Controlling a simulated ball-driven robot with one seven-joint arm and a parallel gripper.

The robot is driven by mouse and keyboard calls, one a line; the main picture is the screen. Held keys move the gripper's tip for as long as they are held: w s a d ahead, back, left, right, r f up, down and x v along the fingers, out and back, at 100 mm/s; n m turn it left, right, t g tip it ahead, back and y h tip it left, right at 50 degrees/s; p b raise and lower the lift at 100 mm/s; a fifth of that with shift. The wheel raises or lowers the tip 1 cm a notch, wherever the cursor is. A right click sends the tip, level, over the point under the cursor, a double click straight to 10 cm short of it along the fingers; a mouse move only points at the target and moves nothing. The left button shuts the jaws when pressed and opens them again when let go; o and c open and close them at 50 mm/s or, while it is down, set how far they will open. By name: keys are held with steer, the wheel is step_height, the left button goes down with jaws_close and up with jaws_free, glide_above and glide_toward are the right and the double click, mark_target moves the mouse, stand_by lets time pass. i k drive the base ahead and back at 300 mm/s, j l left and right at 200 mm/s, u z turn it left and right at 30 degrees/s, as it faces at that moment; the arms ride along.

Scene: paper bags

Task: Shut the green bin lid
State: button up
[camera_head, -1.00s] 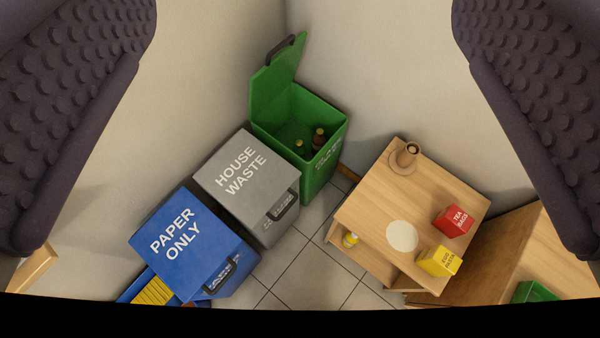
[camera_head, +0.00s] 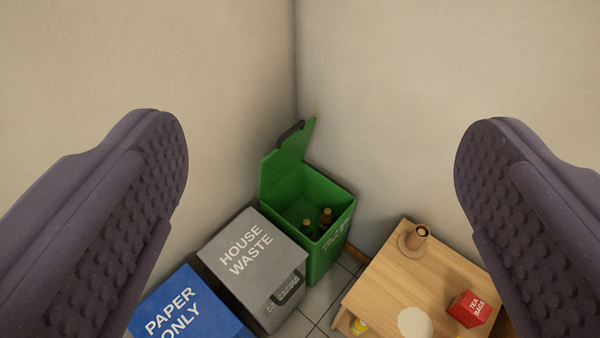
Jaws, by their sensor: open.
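The green bin (camera_head: 325,255) stands in the room corner with bottles inside. Its green lid (camera_head: 285,165) is raised open, tilted up at the back left, with a dark handle (camera_head: 290,134) at its upper edge. My gripper (camera_head: 321,190) is open and empty. Its two dark, studded fingers are wide apart at the left and right of the picture, with the bin and lid seen between and beyond them. Neither finger touches the lid.
A grey bin marked HOUSE WASTE (camera_head: 254,258) stands beside the green bin, and a blue bin marked PAPER ONLY (camera_head: 183,312) is at lower left. A wooden table (camera_head: 400,275) at right holds a brown holder (camera_head: 414,238), a white disc (camera_head: 414,323) and a red box (camera_head: 469,309). Walls rise behind.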

mark_target(289, 152)
steer(key=i+l+u, duration=0.1)
steer(key=i, duration=0.45)
steer(key=i+l+u, duration=0.1)
steer(key=i, duration=0.45)
